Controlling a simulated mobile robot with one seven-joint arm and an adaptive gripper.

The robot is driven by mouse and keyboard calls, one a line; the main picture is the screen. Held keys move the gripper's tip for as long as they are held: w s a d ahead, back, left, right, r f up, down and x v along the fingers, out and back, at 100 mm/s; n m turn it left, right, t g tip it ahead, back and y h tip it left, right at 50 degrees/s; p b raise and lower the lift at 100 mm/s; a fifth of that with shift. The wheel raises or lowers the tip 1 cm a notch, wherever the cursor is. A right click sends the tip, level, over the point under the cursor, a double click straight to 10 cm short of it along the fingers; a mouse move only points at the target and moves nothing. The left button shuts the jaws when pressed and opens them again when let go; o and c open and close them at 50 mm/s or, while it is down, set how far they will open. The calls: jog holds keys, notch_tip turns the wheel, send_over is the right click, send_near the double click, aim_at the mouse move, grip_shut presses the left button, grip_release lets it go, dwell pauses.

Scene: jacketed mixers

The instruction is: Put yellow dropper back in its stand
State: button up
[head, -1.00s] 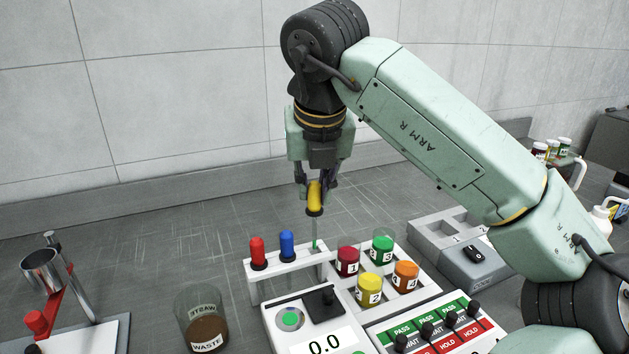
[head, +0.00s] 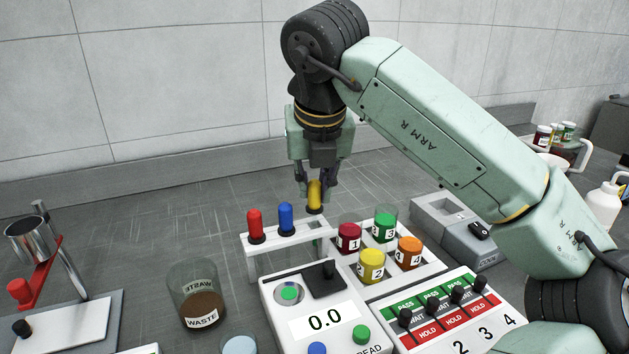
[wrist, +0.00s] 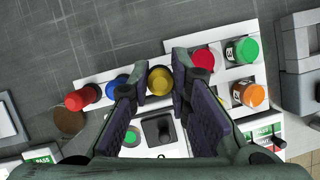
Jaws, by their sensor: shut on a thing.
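My gripper (head: 315,184) is shut on the yellow dropper (head: 314,197) by its bulb and holds it upright. In the wrist view the yellow bulb (wrist: 160,80) sits between the two fingers. The white stand (head: 262,244) is directly below, with a red dropper (head: 255,226) and a blue dropper (head: 286,218) seated in it. The yellow dropper is over the stand's right end, in line with the other two. Its dark collar is a little above the stand's top, higher than the other collars. Whether its tip is inside a hole is not clear.
A rack (head: 434,268) of coloured jars stands close on the right of the stand. A waste beaker (head: 198,296) is at left front. The bench behind the stand is clear.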

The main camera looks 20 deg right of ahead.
jog(key=shift+f+b, duration=1.05)
jog(key=shift+f, duration=0.25)
jog(key=o, duration=0.8)
jog(key=shift+o, duration=0.7)
jog(key=o, duration=0.4)
